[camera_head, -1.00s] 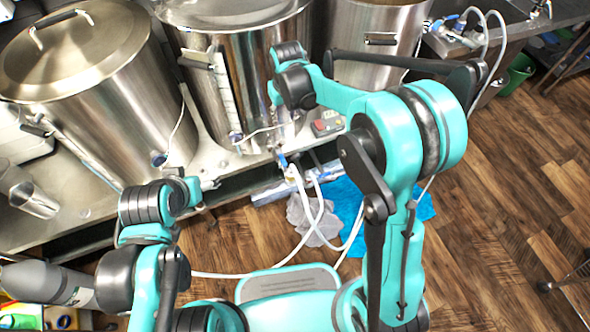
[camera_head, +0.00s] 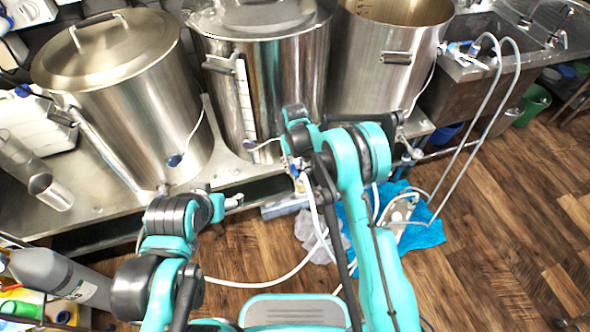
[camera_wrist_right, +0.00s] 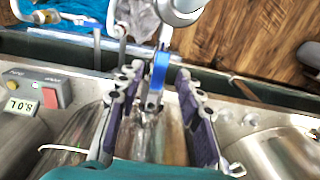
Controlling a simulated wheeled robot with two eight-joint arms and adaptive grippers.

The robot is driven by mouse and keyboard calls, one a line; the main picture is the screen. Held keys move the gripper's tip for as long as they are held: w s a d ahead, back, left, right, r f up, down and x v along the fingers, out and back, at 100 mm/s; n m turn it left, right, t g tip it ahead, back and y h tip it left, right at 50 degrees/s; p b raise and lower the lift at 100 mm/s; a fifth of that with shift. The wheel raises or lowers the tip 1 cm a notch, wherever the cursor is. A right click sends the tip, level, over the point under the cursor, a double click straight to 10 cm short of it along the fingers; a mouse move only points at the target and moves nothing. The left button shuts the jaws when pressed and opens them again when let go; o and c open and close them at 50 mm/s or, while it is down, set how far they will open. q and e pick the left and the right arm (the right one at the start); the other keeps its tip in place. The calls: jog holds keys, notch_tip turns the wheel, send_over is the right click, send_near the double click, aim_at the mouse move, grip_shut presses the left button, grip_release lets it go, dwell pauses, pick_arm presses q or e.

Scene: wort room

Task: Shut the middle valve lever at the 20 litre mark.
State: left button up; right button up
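The middle steel kettle (camera_head: 285,85) stands on the counter with an upright level gauge (camera_head: 245,100) on its front. In the right wrist view, a blue valve lever (camera_wrist_right: 159,70) stands between the two fingers of my right gripper (camera_wrist_right: 159,78). The fingers are apart, with gaps on both sides of the lever. In the head view, the right gripper (camera_head: 297,168) is low in front of the middle kettle, and my arm partly hides the valve. My left arm's wrist is at lower left; its finger opening cannot be made out. The gauge's level is too small to read.
A lidded kettle (camera_head: 110,75) stands left and an open kettle (camera_head: 385,60) right. A control box with display (camera_wrist_right: 35,95) is close left of the right gripper.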

jog(key=shift+f, duration=0.8)
grip_shut()
